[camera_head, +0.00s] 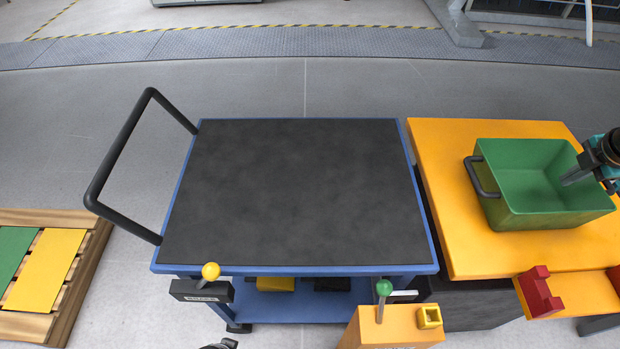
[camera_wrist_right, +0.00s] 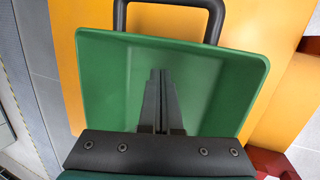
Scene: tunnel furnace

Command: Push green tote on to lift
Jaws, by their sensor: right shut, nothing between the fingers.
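The green tote (camera_head: 520,222) stands upright and looks empty on an orange platform (camera_head: 450,235) at the right of the head view. Its black handle (camera_head: 473,178) faces left, toward a blue-framed lift cart with a bare black top (camera_head: 300,190). My right gripper (camera_head: 568,181) is shut and empty, reaching over the tote's right rim, with its fingertips over or in the tote's interior. In the right wrist view, the shut fingers (camera_wrist_right: 160,76) point into the tote (camera_wrist_right: 110,75), its handle (camera_wrist_right: 168,3) beyond them. Contact with a wall cannot be told.
The cart's black push handle (camera_head: 120,150) is on its left. A yellow-knobbed lever (camera_head: 210,271) and a green-knobbed lever (camera_head: 383,288) stand at the front. Red blocks (camera_head: 538,291) sit at the platform's front edge. A wooden pallet (camera_head: 50,325) lies far left.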

